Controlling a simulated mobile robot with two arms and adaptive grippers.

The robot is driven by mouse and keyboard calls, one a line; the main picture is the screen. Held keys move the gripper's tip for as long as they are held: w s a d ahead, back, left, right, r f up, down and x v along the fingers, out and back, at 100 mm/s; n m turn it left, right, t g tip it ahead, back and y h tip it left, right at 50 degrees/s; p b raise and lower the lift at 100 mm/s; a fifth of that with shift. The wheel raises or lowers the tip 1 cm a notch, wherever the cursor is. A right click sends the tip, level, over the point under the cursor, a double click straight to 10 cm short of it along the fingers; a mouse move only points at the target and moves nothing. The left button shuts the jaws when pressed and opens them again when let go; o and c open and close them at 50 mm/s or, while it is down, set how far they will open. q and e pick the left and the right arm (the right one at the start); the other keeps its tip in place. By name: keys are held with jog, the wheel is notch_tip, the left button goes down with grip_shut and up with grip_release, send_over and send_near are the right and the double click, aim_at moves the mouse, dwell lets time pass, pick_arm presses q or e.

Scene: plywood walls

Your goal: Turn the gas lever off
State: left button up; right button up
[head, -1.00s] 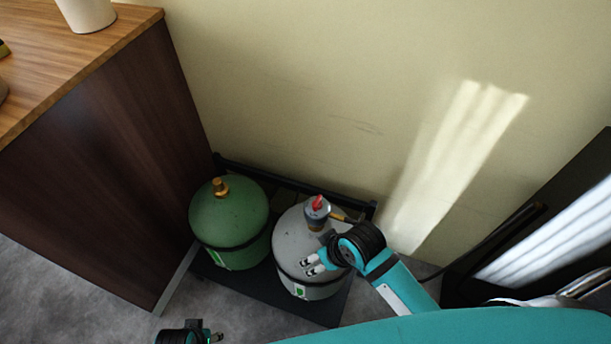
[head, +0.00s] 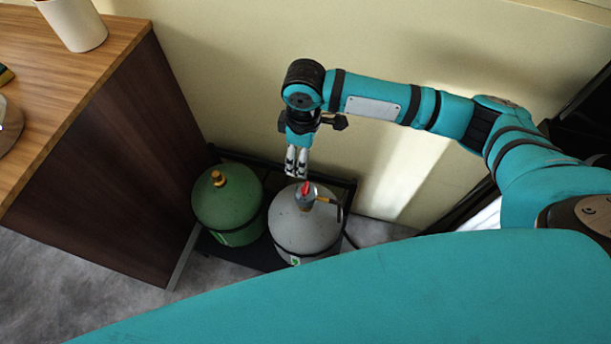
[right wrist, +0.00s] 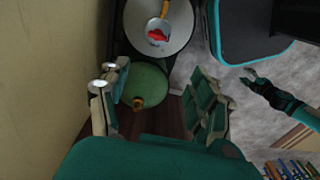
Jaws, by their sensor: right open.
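A red lever (head: 306,188) sits on the grey regulator (head: 305,202) on top of the grey gas cylinder (head: 290,233). In the right wrist view the lever (right wrist: 157,36) shows above the middle, beyond my spread fingers. My right gripper (head: 296,166) points down, open and empty, above the cylinder and just behind and left of the lever; no contact is visible. The right wrist view shows its fingers (right wrist: 160,80) wide apart. My left gripper (right wrist: 252,80) shows small at the right of that view, apart from the cylinders; its opening is unclear.
A green cylinder (head: 228,208) with a brass valve stands left of the grey one, both on a low black rack (head: 348,188). A hose leaves the regulator rightward. A wooden cabinet (head: 100,170) is at left, and a wall (head: 220,80) closes the back.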

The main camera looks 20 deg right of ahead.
aim_at(306, 187)
pick_arm(q)
jog(key=shift+s+a+f+b, duration=0.1)
jog(key=shift+s+f+b, duration=0.4)
jog(key=shift+f+b, duration=0.25)
pick_arm(e)
jog(key=f, duration=1.1)
jog(key=d+f, duration=0.1)
jog(key=f, duration=0.4)
jog(key=shift+w+f, duration=0.15)
jog(key=shift+f, duration=0.05)
jog(key=shift+c, duration=0.4)
